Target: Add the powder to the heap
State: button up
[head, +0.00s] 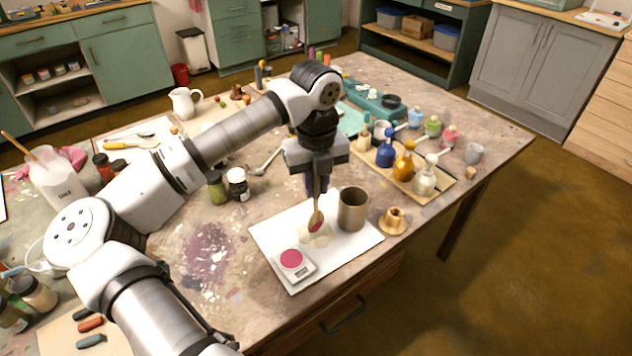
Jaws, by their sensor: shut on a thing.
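My gripper (318,190) points straight down over the white board (270,236) on the table. It is shut on a wooden spoon (318,211), whose handle runs up between the fingers. The spoon hangs steeply, bowl down, with red powder (315,226) at its bowl. Just below the bowl, a pale cream patch (322,240) lies on the board; it may be the heap, but its height is hard to tell. Whether the bowl touches it cannot be told. A small white scale (301,271) with a round crimson top or filled dish (291,258) stands at the board's front left.
A grey-brown metal cup (353,210) stands on the board, close right of the spoon. Colourful bottles (404,168) stand on a tray behind right.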

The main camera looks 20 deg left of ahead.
jog(key=shift+f+b, duration=0.55)
jog(key=shift+b, duration=0.35)
dwell(1.9)
jog(key=shift+r, duration=0.1)
jog(key=shift+r+p, duration=1.65)
jog(key=shift+r, duration=1.8)
